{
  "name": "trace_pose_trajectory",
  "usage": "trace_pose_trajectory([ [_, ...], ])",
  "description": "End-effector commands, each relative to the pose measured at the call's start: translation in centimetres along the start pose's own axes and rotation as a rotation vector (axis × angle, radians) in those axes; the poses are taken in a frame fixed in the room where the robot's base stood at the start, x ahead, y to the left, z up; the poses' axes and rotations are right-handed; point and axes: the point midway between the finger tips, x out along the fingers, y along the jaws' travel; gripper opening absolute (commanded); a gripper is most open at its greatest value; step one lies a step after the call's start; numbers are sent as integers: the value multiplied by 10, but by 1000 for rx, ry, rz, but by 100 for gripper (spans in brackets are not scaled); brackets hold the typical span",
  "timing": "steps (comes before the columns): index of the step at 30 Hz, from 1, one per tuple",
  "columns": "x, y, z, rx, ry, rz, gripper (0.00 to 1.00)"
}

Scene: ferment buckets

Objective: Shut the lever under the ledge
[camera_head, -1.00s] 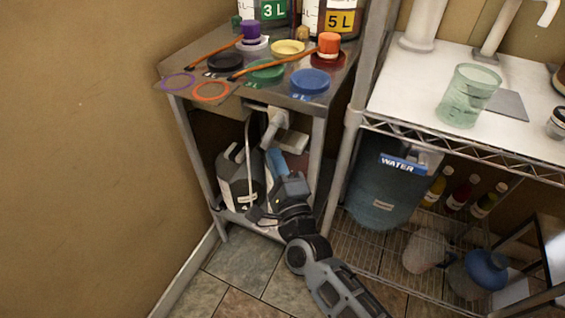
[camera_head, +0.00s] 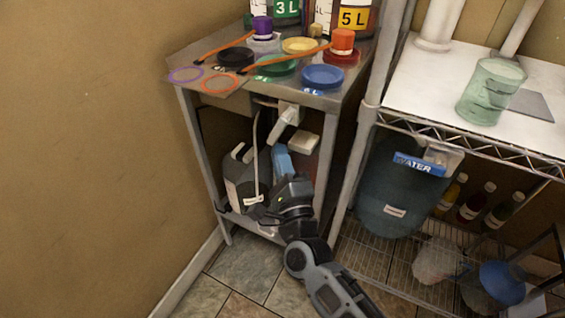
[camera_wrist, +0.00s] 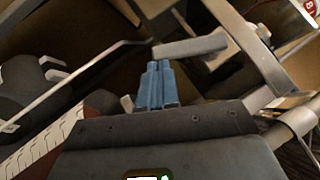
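The lever (camera_head: 284,124) is a pale handle hanging at a slant under the metal ledge (camera_head: 330,97), below a small light block. It also shows in the wrist view (camera_wrist: 190,47) as a grey bar across the upper middle. My gripper (camera_head: 279,150) has blue fingers pointing up under the ledge, just below the lever. In the wrist view the fingers (camera_wrist: 158,64) are together with nothing visible between them. Their tips are close under the left end of the bar; I cannot tell whether they touch it.
A dark jug (camera_head: 240,180) stands on the lower shelf left of my gripper, with a thin pale tube hanging in front. A white box (camera_head: 303,142) is right of the lever. A wire rack with a water container (camera_head: 392,200) stands to the right. Lids and buckets sit on the ledge.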

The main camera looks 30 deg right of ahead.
Motion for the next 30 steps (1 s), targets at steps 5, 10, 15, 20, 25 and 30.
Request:
trace_pose_trajectory([
  [5,2,10,2,56,-2,-59,0],
  [10,8,16,7,137,-2,-141,0],
  [15,14,18,14,223,-2,-225,0],
  [20,21,20,21,306,-3,-307,0],
  [25,28,19,29,395,-3,-397,0],
  [30,36,17,37,487,-3,-488,0],
])
